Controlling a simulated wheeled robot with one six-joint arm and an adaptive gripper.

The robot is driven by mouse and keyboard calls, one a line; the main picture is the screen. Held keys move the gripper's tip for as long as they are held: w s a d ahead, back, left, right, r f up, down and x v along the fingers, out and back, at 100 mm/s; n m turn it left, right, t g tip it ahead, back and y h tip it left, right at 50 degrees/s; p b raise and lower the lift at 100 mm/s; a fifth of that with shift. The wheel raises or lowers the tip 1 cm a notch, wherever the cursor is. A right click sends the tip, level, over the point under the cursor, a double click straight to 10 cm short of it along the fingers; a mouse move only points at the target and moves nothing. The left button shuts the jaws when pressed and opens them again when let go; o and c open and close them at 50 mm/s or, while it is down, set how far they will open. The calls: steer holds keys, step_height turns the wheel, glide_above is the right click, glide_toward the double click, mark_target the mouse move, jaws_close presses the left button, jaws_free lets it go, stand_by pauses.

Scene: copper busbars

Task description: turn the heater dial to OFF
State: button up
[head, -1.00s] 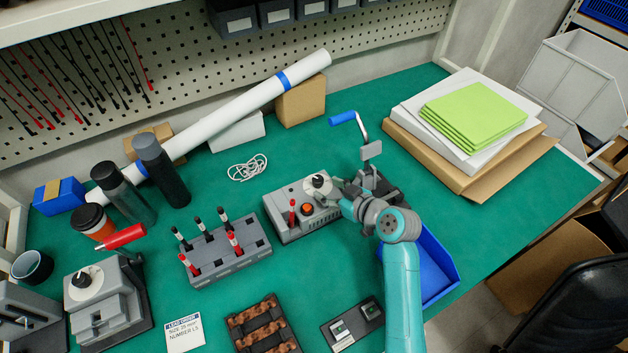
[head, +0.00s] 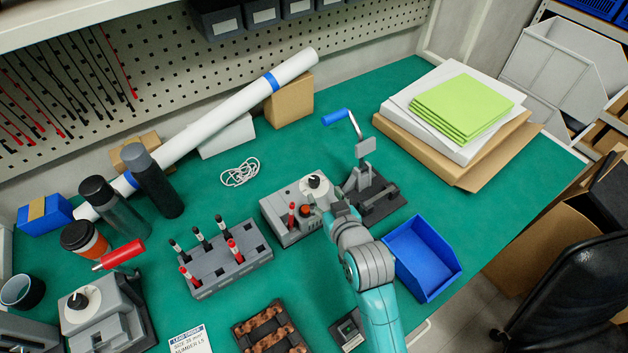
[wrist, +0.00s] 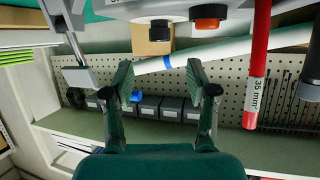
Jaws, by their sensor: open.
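A grey control box (head: 279,222) stands mid-table in the head view. It carries a black dial on a white round face (head: 314,184), an orange button (head: 304,210) and a red-and-black upright piece (head: 291,214). Its labels and the dial's setting are too small to read. My gripper (head: 330,211) is at the box's front right side, close to the button and dial. In the wrist view my gripper (wrist: 161,85) is open and empty between its fingers. The box's underside edge, the orange button (wrist: 208,18) and a black knob (wrist: 160,31) show above the fingers, apart from them.
A crank device (head: 378,196) with a blue handle stands right of the box, close to my gripper. A blue bin (head: 424,259) is at the front right. A marker rack (head: 232,268) is left. Another grey unit with a dial (head: 80,300) stands at the lower left.

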mark_target(315, 181)
steer(key=x, duration=0.8)
steer(key=shift+w+f, duration=0.2)
steer(key=shift+w, duration=0.05)
jaws_close()
